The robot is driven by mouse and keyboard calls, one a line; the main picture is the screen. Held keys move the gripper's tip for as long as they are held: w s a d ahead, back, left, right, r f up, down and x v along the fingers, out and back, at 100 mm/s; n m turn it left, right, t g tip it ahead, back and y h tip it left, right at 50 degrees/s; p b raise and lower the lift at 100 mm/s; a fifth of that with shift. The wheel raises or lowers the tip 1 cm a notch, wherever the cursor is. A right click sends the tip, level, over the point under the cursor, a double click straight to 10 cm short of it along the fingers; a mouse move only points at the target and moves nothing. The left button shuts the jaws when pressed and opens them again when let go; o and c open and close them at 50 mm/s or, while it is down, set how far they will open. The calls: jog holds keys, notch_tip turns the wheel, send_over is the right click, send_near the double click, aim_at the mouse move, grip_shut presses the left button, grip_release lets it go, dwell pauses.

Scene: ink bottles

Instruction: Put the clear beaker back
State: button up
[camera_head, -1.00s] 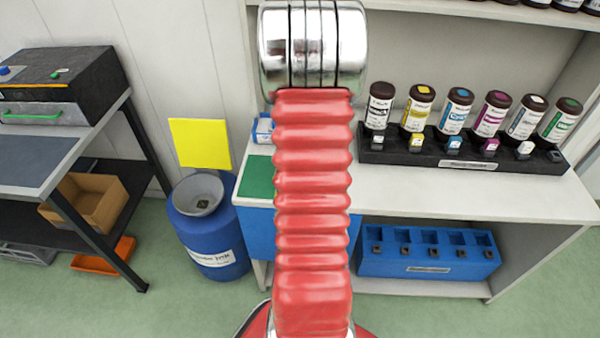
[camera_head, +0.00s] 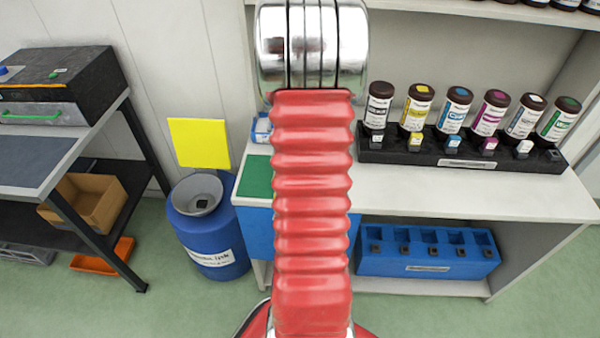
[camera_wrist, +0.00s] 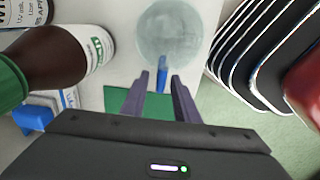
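In the wrist view, my gripper (camera_wrist: 161,76) points at a pale, translucent round shape (camera_wrist: 168,32), which looks like the clear beaker seen from above. A blue handle-like strip (camera_wrist: 163,64) on its near side reaches between my two fingertips. The fingers stand apart, with narrow gaps seeming to show beside the strip, so my gripper looks open around it. The beaker appears over the white tabletop, just beyond the green mat (camera_wrist: 120,98). In the head view my red arm hides the gripper and the beaker; the green mat (camera_head: 255,176) shows left of the arm.
Several ink bottles (camera_head: 455,110) stand in a black rack (camera_head: 385,157) on the white bench. A blue drum with a funnel (camera_head: 207,235) stands left of the bench. A blue holder (camera_head: 400,267) sits below.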

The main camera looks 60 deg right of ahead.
notch_tip(320, 180, up, 10)
jog(key=shift+r, duration=0.15)
dwell(0.9)
jog(key=shift+w, duration=0.1)
jog(key=w+a+r+m+t, duration=0.1)
jog(key=w+a+r, duration=0.15)
jog(key=a, duration=0.45)
jog(key=w+a+r+h, duration=0.1)
jog(key=w+a+r, duration=0.15)
jog(key=a, duration=0.45)
jog(key=w+a+r+m+t, duration=0.1)
jog(key=w+a+r, duration=0.1)
jog(key=a+r, duration=0.35)
jog(key=s+a+m+t, duration=0.1)
jog(key=s+a, duration=0.2)
jog(key=a, duration=0.8)
jog(key=s+a+m+t+y, duration=0.1)
jog(key=s+a+m+t, duration=0.1)
jog(key=a, duration=1)
jog(key=shift+s+r+t, duration=0.25)
jog(key=shift+s+t, duration=0.05)
jog(key=shift+s, duration=0.55)
